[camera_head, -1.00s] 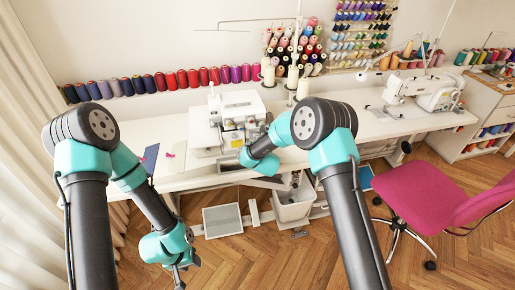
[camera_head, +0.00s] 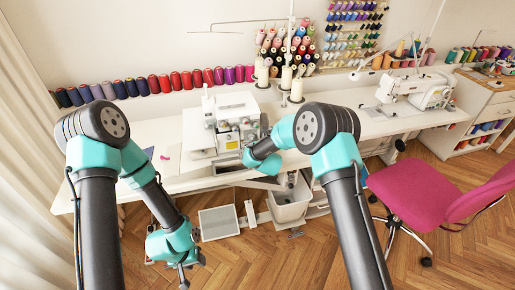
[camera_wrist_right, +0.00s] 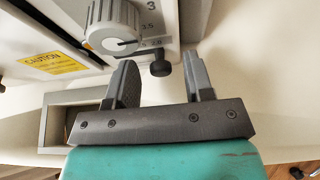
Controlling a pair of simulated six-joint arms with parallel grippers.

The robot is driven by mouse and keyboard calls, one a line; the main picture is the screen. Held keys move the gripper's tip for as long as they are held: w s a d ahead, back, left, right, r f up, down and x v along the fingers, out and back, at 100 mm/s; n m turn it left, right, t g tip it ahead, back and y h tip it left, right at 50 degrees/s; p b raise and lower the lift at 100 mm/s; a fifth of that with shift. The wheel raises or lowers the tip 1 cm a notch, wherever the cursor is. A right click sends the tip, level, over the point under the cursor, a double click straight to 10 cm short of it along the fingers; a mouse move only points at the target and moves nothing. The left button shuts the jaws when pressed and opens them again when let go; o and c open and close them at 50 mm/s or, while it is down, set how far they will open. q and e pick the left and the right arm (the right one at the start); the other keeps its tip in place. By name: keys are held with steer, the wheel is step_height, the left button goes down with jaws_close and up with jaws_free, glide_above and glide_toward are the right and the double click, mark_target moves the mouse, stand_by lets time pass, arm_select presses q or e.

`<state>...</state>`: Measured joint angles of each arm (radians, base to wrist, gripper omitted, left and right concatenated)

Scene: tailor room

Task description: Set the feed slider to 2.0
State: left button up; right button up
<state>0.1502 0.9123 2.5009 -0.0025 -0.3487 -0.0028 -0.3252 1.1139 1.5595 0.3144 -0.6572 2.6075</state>
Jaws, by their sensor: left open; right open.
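The white overlock machine (camera_head: 236,108) stands on the white table and shows close up in the right wrist view. There, a grey ribbed dial (camera_wrist_right: 112,24) with a black pointer mark sits above a printed scale. A small black knob (camera_wrist_right: 163,70) sticks out just below the scale and is probably the feed slider. My right gripper (camera_wrist_right: 160,66) is open, with its two fingers on either side of this knob and apart from it. In the head view its fingers are hidden at the machine's front. My left gripper (camera_head: 184,276) is open, low in front of the table.
A yellow caution label (camera_wrist_right: 52,64) is on the machine left of the dial. A grey bin (camera_head: 290,200) hangs under the table. A pink chair (camera_head: 425,195) stands at the right. A second sewing machine (camera_head: 415,90) is on the table further right.

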steer(key=v, duration=1.7)
steer(key=shift+r, duration=0.2)
steer(key=shift+s, duration=0.1)
steer(key=s+d+f+n+g, duration=0.6)
steer(key=s+d+f+n, duration=0.5)
steer(key=f+n, duration=0.35)
steer(key=s+d+f+n+g, duration=0.3)
steer(key=s+d+n, duration=0.1)
steer(key=s+n, duration=0.4)
steer(key=s+d+f+n+g, duration=0.3)
steer(key=s+d+f+n, duration=0.1)
steer(key=s+n, duration=0.4)
steer(key=shift+s+d+n, duration=0.25)
steer(key=shift+s+n, duration=0.1)
steer(key=shift+s, duration=0.1)
steer(key=shift+f, duration=0.1)
steer(key=shift+c, duration=0.2)
stand_by(1.4)
